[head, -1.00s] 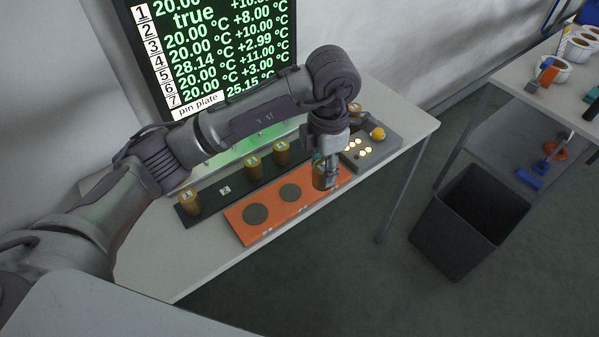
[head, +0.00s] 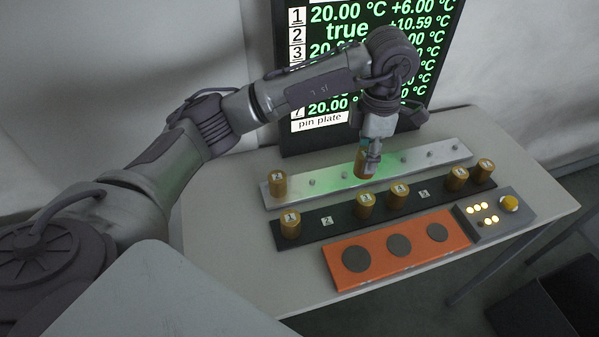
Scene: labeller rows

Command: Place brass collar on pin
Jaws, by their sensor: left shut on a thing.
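My left gripper (head: 372,148) points down and is shut on a brass collar (head: 364,166). It holds the collar over the middle of the silver pin plate (head: 315,196); I cannot tell whether the collar touches the plate or a pin below it. Another brass collar (head: 278,184) stands at the plate's left end. My right gripper is not in view.
An orange plate (head: 345,281) with three dark discs lies in front of the rack. A grey box (head: 508,224) with lit buttons and a yellow knob (head: 509,203) stands to its right. A screen (head: 447,40) stands behind the pin plate. A dark bin (head: 545,300) is at lower right.

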